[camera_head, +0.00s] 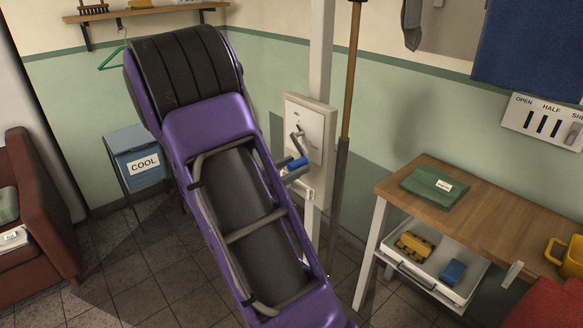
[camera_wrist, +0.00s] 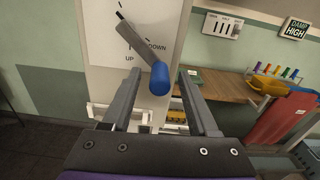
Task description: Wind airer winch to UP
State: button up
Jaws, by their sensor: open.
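The airer winch is a pale panel (camera_head: 310,128) on a white post, with a grey crank (camera_head: 299,142) ending in a blue handle (camera_head: 297,163). In the wrist view the crank (camera_wrist: 135,38) slants down and right across the panel (camera_wrist: 100,40). The words UP and DOWN show near its lower end. The blue handle (camera_wrist: 160,80) points toward my wrist camera. My gripper (camera_wrist: 158,86) is open, with one finger on each side of the handle and a gap visible on both sides. In the head view my arm hides most of the gripper.
A wooden bench (camera_head: 480,205) with a folded green cloth (camera_head: 435,188) stands right of the winch, above an open drawer (camera_head: 433,283). A pole (camera_head: 345,130) stands just right of the panel. A blue COOL bin (camera_head: 140,165) and a red armchair (camera_head: 35,225) are at left.

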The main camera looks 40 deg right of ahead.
jog(key=shift+c, duration=0.2)
grip_shut()
dwell(1.3)
